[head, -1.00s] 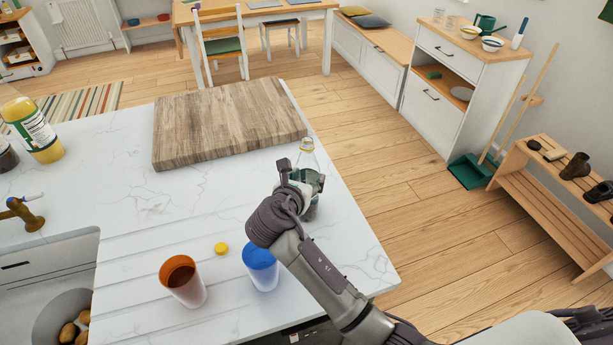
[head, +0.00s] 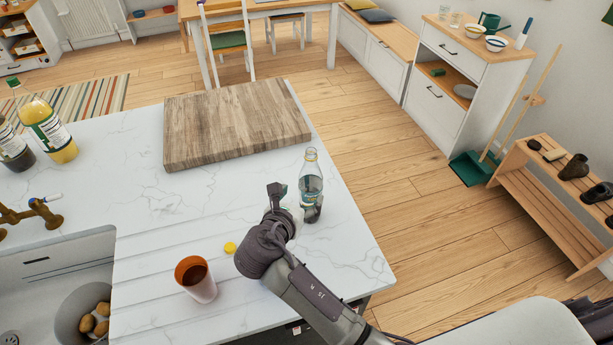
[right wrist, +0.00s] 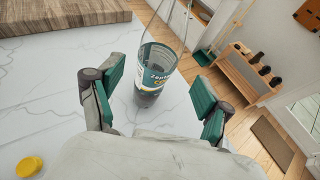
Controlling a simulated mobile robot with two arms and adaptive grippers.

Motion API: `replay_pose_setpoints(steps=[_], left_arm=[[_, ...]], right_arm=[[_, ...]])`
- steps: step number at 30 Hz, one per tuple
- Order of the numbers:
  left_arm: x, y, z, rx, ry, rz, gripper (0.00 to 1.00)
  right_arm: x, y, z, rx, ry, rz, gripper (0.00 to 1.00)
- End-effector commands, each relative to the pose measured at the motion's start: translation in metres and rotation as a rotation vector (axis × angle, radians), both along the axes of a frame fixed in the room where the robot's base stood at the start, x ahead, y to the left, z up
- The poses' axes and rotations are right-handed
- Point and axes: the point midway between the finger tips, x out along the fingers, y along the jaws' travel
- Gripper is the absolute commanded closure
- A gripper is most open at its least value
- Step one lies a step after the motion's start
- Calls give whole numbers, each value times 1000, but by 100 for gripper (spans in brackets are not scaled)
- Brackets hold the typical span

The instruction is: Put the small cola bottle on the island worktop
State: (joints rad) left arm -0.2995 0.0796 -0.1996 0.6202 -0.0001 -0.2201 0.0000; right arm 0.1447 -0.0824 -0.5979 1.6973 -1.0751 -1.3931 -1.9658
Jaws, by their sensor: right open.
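The small cola bottle (head: 311,190) stands upright on the white marbled island worktop (head: 345,240), near its right edge. It is clear, with a teal label, a yellowish neck top and some dark liquid at the bottom. In the right wrist view the bottle (right wrist: 155,70) stands ahead, in line with the gap between the green-padded fingers, its top cut off by the frame. My right gripper (head: 287,204) is open and empty, just to the left of and nearer than the bottle. No finger visibly touches it. My left gripper is out of view.
A wooden board (head: 235,125) lies behind the bottle. A yellow bottle (head: 50,132) and a dark bottle stand far left, near the sink. The worktop's right edge is close.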

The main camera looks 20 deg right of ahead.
Motion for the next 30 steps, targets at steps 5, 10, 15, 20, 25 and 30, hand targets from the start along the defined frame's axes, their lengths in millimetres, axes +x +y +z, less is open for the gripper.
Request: replay_pose_setpoints(steps=[5,10,15,20,25,30], left_arm=[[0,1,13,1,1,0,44],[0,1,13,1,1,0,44],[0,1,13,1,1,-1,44],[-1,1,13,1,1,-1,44],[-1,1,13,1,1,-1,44],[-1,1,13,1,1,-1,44]], right_arm=[[-21,15,10,2,-1,0,22],[-31,23,15,1,0,0,22],[-34,24,17,0,0,-1,22],[-33,24,17,0,0,-1,22],[-33,24,17,0,0,-1,22],[-33,24,17,0,0,0,22]])
